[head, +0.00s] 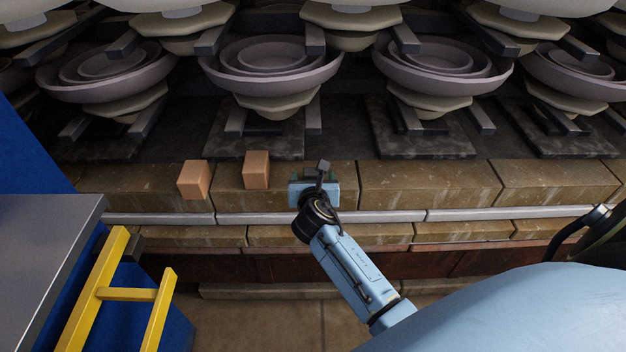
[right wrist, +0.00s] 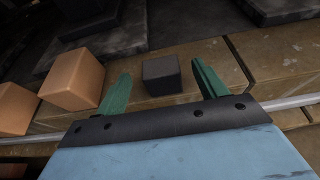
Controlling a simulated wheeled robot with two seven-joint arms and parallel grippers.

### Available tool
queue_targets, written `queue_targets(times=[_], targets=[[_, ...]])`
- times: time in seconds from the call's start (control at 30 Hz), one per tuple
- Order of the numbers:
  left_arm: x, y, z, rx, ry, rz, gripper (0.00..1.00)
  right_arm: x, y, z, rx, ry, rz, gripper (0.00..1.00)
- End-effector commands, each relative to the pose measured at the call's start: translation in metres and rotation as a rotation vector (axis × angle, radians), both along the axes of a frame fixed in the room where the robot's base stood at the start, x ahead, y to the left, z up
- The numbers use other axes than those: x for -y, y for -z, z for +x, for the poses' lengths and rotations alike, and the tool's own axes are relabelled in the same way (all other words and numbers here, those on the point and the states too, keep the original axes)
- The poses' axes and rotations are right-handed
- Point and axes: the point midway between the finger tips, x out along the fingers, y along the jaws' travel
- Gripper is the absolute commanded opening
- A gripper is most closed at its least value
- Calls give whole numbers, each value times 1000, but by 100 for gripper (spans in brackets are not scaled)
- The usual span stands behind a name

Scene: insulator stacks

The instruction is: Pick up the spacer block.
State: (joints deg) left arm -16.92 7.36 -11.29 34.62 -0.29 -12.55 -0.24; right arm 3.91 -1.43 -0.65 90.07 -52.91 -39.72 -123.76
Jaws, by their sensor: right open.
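A small dark grey block (right wrist: 162,75) sits on the tan stone ledge in the right wrist view, between and just beyond my open fingertips, with no finger touching it. Two orange-tan blocks stand to its left, one nearer (right wrist: 73,79) and one farther left (right wrist: 14,108). In the head view these orange blocks (head: 194,180) (head: 256,170) stand on the ledge left of my right gripper (head: 314,189). My right gripper (right wrist: 160,84) is open and empty over the ledge. In the head view it largely hides the dark block. My left gripper is not in view.
The stone ledge (head: 428,186) runs across the view, with a pale rail (head: 320,217) along its front. Stacked insulator discs (head: 272,70) stand on dark slabs behind. A blue and yellow structure (head: 130,293) is at the lower left. The ledge right of my gripper is clear.

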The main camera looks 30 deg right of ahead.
Motion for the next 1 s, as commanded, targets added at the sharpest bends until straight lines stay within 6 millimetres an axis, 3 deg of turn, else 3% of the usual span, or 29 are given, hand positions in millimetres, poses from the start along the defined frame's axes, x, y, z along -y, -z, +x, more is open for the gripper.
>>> queue_targets(times=[0.2, 0.5, 0.9, 1.0], targets=[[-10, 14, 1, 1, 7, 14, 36, 16, 14, 25, 1, 0, -1, 71], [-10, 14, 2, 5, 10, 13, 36, 18, 14, 29, 0, -1, 0, 71], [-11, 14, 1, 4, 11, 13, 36, 18, 15, 28, 0, 0, 0, 19], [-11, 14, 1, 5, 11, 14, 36, 18, 14, 29, 1, -1, 0, 17]])
